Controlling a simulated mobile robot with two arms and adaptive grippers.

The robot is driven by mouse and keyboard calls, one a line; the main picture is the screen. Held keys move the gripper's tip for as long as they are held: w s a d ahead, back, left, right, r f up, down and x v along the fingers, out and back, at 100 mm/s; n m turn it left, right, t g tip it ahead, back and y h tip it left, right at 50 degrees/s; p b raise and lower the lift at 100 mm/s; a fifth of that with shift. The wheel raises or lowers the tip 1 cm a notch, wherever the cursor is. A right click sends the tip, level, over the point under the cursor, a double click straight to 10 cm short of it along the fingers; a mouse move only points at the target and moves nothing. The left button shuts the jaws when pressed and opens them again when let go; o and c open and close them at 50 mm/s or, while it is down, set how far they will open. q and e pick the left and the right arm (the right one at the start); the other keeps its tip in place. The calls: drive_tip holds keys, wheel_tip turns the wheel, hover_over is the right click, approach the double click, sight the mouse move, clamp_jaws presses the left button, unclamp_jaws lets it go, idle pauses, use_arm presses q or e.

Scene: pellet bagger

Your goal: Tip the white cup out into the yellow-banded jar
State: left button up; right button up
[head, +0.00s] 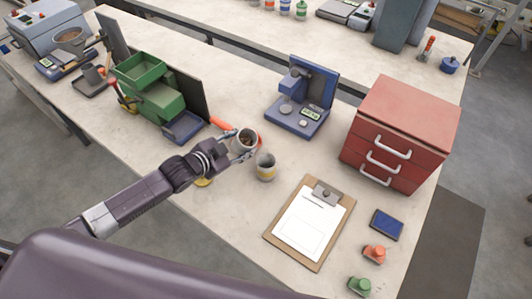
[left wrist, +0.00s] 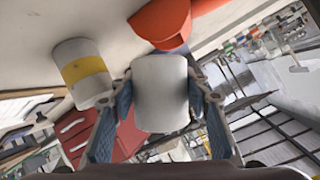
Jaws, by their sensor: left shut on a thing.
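The white cup (head: 244,142) is held by my left gripper (head: 242,150), which is shut on it beside and a little up-left of the jar in the head view. Dark contents show through the cup's mouth. In the left wrist view the cup (left wrist: 161,92) sits between the two blue fingers. The yellow-banded jar (head: 265,168) stands upright and open on the bench, close to the cup but apart from it. It also shows in the left wrist view (left wrist: 84,72). My right gripper is in neither view.
An orange-red object (head: 222,124) lies behind the cup. A clipboard (head: 311,222), a red drawer cabinet (head: 400,130), a blue device (head: 302,103) and green bins (head: 158,100) stand around. Bare bench lies between jar and cabinet.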

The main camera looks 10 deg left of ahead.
sight(252, 135)
use_arm(q)
drive_tip(key=shift+s+d+r+m+y, duration=0.25)
drive_tip(key=shift+d+r, duration=0.15)
drive_tip(key=shift+r, duration=0.2)
drive_tip(key=shift+s+d+r+m+y, duration=0.15)
drive_tip(key=shift+d+r+m, duration=0.1)
drive_tip(key=shift+d+r, duration=0.25)
drive_tip(key=shift+a+r+t, duration=0.1)
drive_tip(key=shift+t, duration=0.2)
drive_tip(key=shift+w+r+m+y+b, duration=0.1)
drive_tip(key=shift+r+m+y+b, duration=0.2)
drive_tip(key=shift+m+y, duration=0.25)
drive_tip(key=f+m+b, duration=0.1)
drive_tip(key=b, duration=0.1)
drive_tip(key=shift+t+y+b, duration=0.25)
drive_tip(key=shift+t+b, duration=0.05)
drive_tip(key=shift+b, duration=0.05)
drive_tip(key=shift+f+m+y+b, duration=0.35)
drive_tip(key=shift+m+y+b, duration=0.1)
drive_tip(key=shift+b, duration=0.7)
drive_tip(key=shift+r, duration=0.2)
drive_tip(key=shift+t, duration=0.3)
drive_tip(key=shift+f+b, duration=0.1)
drive_tip(key=shift+b, duration=0.35)
drive_tip(key=shift+f+m, duration=0.1)
drive_tip(key=shift+m, duration=0.2)
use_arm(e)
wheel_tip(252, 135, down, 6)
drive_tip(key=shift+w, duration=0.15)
